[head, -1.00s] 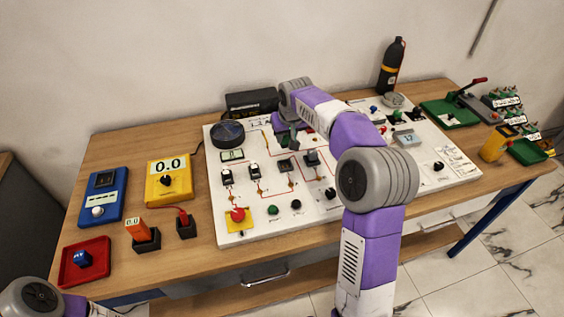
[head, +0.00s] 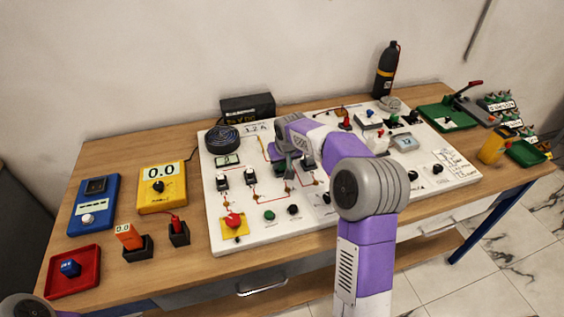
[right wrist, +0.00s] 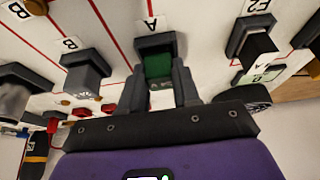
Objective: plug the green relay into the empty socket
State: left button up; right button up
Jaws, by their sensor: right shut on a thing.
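My right gripper (right wrist: 160,88) is shut on the green relay (right wrist: 157,66), which shows between its fingers in the right wrist view. The relay is at the dark socket (right wrist: 155,40) marked A on the white board. I cannot tell whether it is in the socket or just above it. In the head view the right gripper (head: 284,164) is low over the board (head: 222,240), in the row of sockets, and hides the relay and the socket there. My left gripper is out of view.
Socketed parts stand close by on both sides, at left (head: 250,177) and right (head: 308,166). A black bottle (head: 386,70) stands behind.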

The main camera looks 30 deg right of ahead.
jog(key=o, duration=1.1)
jog(key=shift+f, duration=0.1)
jog(key=shift+r, duration=0.2)
jog(key=p+v, duration=0.3)
jog(key=v, duration=0.9)
